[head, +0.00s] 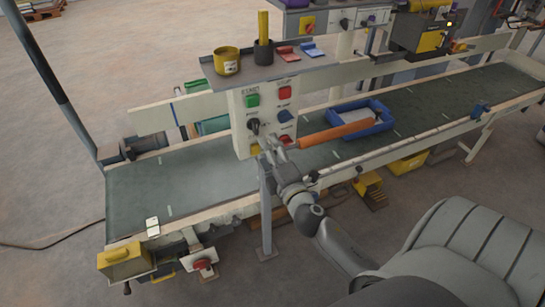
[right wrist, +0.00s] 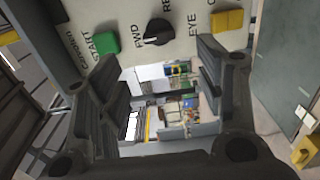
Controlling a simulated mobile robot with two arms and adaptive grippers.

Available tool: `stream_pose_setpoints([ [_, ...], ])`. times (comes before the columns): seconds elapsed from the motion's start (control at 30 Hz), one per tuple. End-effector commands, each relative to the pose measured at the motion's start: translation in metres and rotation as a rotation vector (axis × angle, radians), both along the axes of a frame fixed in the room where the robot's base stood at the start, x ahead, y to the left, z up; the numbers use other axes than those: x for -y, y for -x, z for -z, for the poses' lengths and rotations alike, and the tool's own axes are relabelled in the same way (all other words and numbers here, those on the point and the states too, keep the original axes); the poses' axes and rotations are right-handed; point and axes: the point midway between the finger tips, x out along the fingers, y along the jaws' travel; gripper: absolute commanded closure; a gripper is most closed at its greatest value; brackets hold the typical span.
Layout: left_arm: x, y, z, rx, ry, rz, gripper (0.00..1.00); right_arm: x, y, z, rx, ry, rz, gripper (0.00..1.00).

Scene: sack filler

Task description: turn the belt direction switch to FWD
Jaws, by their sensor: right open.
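The belt direction switch is a black rotary knob (head: 254,125) on the pale control panel (head: 241,141), below the green START button (head: 252,100). In the right wrist view the black knob (right wrist: 158,31) sits between the FWD and REV labels. Which label its pointer faces is hard to tell. My right gripper (head: 268,147) is in front of the panel's lower part, just below and right of the knob. In the right wrist view my right gripper (right wrist: 160,62) is open and empty, with the knob beyond its fingertips, apart from them. My left gripper is not in view.
A shelf (head: 270,73) with cups overhangs the panel. A blue tray (head: 373,128) and an orange roll (head: 335,134) are at right by the conveyor belt (head: 190,180).

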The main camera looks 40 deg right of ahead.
Motion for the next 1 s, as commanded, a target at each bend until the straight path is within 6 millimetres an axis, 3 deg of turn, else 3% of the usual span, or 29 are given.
stream_pose_setpoints([
  [0.23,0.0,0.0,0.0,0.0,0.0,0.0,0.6,-0.004,0.019,0.0,-0.001,0.0,0.001,0.38],
  [0.83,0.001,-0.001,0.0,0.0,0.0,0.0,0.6,-0.005,0.02,0.001,-0.002,0.0,0.0,0.38],
  [0.93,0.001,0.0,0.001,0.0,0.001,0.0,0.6,-0.005,0.02,0.018,-0.029,-0.029,0.001,0.38],
  [1.0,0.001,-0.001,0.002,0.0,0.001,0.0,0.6,-0.006,0.02,0.047,-0.074,-0.08,0.002,0.38],
])
